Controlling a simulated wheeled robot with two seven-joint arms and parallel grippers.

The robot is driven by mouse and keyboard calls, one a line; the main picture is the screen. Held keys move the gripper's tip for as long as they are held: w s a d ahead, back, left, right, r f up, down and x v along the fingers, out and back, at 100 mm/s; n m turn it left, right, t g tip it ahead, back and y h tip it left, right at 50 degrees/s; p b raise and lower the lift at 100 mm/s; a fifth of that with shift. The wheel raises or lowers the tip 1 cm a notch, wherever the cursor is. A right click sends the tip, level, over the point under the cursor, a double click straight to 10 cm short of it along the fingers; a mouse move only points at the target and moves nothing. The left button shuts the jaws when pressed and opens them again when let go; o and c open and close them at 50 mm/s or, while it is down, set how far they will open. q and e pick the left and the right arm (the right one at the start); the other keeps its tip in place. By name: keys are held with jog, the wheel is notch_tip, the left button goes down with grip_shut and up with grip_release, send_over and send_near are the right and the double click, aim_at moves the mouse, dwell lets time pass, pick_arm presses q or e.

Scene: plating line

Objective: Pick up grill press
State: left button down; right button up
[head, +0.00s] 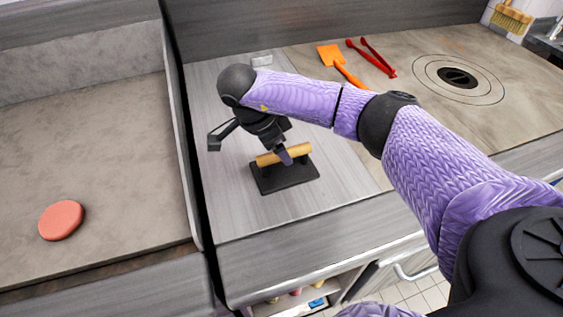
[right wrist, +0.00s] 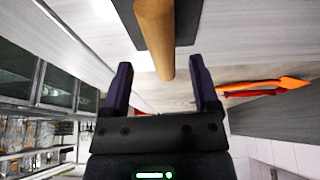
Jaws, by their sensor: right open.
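The grill press is a flat dark plate (head: 285,177) with a wooden bar handle (head: 270,158). It sits on the grey counter in the middle of the head view. My right gripper (head: 284,156) is over the press, with one finger in front of the handle in that view. In the right wrist view the right gripper (right wrist: 160,85) is open. The wooden handle (right wrist: 155,45) reaches between its two fingers from the top, with space on both sides. Contact between fingers and handle cannot be told. My left gripper is not in view.
An orange spatula (head: 331,57) and red tongs (head: 375,58) lie behind my right arm. A round pink patty (head: 61,220) lies on the griddle surface (head: 110,140) at left, beyond a dark raised divider. A round burner (head: 457,77) is at right. Counter around the press is clear.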

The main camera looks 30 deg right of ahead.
jog(key=x, duration=0.5)
jog(key=shift+b, duration=0.4)
jog(key=shift+w, duration=0.1)
grip_shut()
jog(key=shift+a, duration=0.1)
dwell(0.6)
